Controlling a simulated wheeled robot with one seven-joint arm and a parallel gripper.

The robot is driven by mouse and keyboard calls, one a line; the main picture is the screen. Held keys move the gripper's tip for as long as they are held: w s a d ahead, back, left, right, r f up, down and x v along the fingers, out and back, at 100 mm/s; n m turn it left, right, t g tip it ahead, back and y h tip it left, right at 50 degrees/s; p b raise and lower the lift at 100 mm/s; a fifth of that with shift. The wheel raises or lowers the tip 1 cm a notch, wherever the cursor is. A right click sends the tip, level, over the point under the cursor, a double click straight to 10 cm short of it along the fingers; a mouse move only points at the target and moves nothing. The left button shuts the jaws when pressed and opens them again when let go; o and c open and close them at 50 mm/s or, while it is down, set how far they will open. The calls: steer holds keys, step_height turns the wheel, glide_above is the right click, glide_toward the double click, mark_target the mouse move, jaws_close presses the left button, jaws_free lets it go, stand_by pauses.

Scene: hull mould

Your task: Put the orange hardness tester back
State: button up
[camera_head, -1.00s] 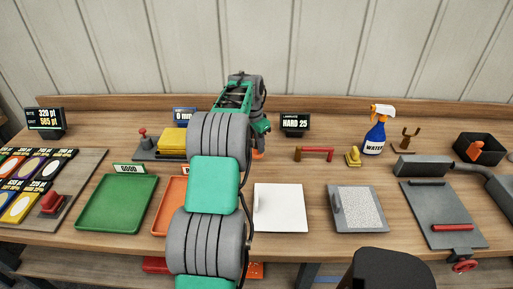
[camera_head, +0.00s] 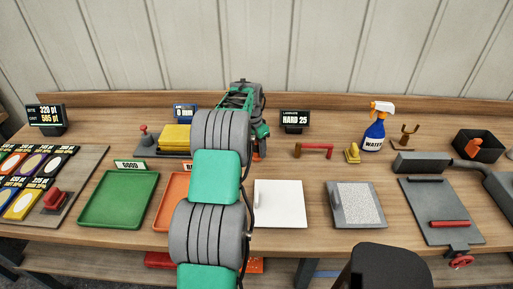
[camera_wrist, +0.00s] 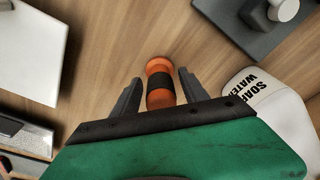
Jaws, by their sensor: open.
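The orange hardness tester (camera_wrist: 160,68) is a short orange cylinder with a black band around its middle. In the wrist view it stands on the wooden bench between the two fingers of my gripper (camera_wrist: 159,86). My gripper is open, with a finger on each side and a visible gap at each. The tester's near end is partly hidden by the green gripper body. In the head view my arm covers most of this spot, and only a bit of orange (camera_head: 260,149) shows below my wrist. The display reading HARD 25 (camera_head: 295,118) stands just to the right.
A white container labelled SOAP WATER (camera_wrist: 268,105) is close on the right in the wrist view, with a grey device (camera_wrist: 245,35) beyond it.

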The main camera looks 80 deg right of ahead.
mark_target(253, 157)
steer(key=shift+r, duration=0.1)
step_height(253, 157, up, 12)
steer(key=w+a+b, duration=0.1)
steer(key=w+a+r+n+t, duration=0.15)
steer(key=w+a+n, duration=0.25)
steer(key=w+a, duration=0.45)
steer(key=w+a+r+n+h, duration=0.1)
steer(key=w+a+r+n, duration=0.2)
steer(key=w+a, duration=0.55)
steer(key=w+a+r+n, duration=0.2)
steer(key=w+a+n, duration=0.2)
steer(key=w+a, duration=0.45)
steer(key=w+a+f+n+t, duration=0.15)
steer(key=a+n, duration=0.45)
steer(key=a, duration=1.3)
steer(key=s+a+f+n+y, duration=0.1)
steer(key=s+a+f+n, duration=0.1)
steer(key=a, duration=0.6)
steer(key=s+a+f+n+t+y, duration=0.1)
steer(key=s+a+f+n, duration=0.2)
steer(key=a, duration=0.5)
steer(key=s+n, duration=0.1)
steer(key=n, duration=0.1)
steer(key=shift+s+a+n+t, duration=0.3)
steer(key=shift+s, duration=0.1)
steer(key=shift+f, duration=0.1)
